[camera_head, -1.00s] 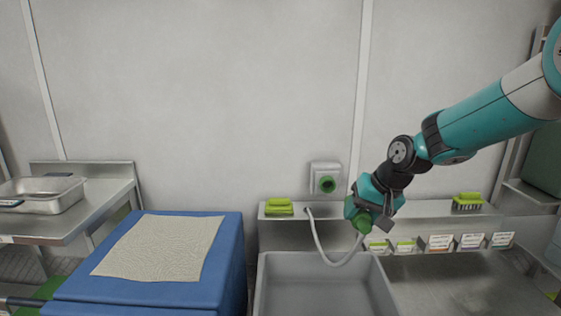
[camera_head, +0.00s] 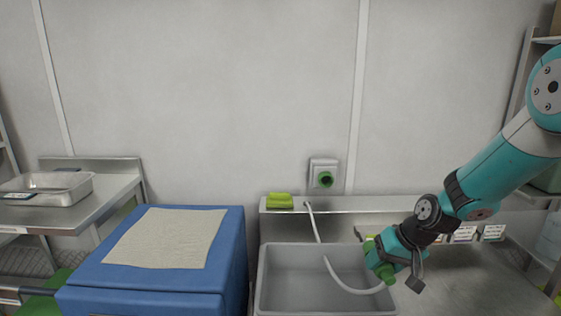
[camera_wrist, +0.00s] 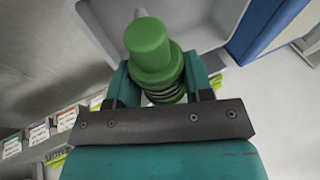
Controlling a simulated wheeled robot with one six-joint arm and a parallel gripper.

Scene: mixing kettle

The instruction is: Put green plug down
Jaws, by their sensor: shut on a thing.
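The green plug (camera_wrist: 148,45) is a green cylinder with a stepped body, held between the fingers of my gripper in the wrist view. In the head view the green plug (camera_head: 384,273) shows at the end of a white cable (camera_head: 330,268). My gripper (camera_head: 382,258) is shut on the plug, above the right edge of the grey basin (camera_head: 275,278). The cable runs from the back ledge, loops over the basin and rises to the plug. A wall socket (camera_head: 324,174) with a green round opening is on the wall behind, apart from the plug.
A green sponge (camera_head: 279,200) lies on the metal ledge (camera_head: 340,203) behind the basin. A blue box (camera_head: 230,262) with a cloth (camera_head: 170,238) on top stands left. The metal counter (camera_head: 470,275) to the right of the basin looks mostly clear. Label cards (camera_head: 464,234) line the ledge front.

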